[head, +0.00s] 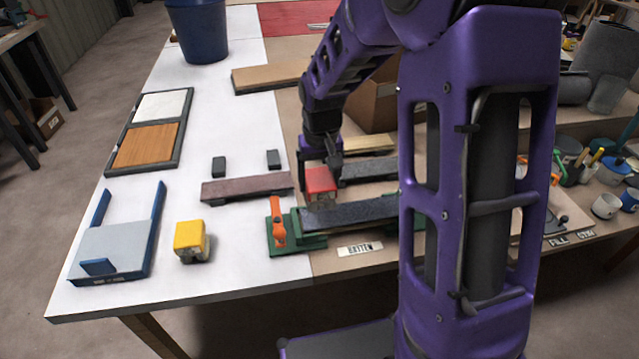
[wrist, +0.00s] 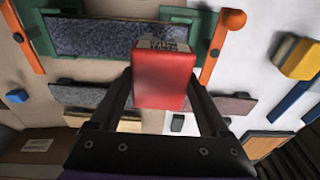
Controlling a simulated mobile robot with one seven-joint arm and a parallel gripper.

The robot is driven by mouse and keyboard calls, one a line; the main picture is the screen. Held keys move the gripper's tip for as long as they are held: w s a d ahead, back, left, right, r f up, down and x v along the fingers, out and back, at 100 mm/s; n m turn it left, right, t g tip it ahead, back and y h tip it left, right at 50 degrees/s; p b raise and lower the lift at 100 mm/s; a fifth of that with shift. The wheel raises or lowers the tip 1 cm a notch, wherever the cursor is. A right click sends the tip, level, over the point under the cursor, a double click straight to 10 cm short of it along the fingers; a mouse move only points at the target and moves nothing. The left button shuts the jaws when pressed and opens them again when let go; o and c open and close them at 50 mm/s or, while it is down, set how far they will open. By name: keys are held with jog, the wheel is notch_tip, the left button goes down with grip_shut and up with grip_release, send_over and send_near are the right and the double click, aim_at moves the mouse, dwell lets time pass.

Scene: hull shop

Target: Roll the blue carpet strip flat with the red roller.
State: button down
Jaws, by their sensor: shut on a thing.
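My gripper (head: 320,172) is shut on a red block (head: 321,184) with a grey lower part. The block also shows between the fingers in the wrist view (wrist: 163,80). It looks like a hand block; no roller shows. A dark grey-blue speckled strip (head: 350,214) lies in a green holder (head: 285,243) with an orange clamp lever (head: 277,222). The strip also shows in the wrist view (wrist: 105,37). The held block is at the strip's far side; I cannot tell whether they touch. No strip is clearly a blue carpet. My arm hides the strip's right end.
A yellow block (head: 190,240) and a blue-edged tray (head: 115,250) stand at the front left. A reddish-brown strip (head: 246,188) lies left of my gripper, with two small dark blocks behind. A cardboard box (head: 372,103) stands behind.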

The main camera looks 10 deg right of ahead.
jog(key=shift+r+p, duration=1.15)
jog(key=shift+r, duration=0.8)
jog(key=shift+d+f, duration=0.1)
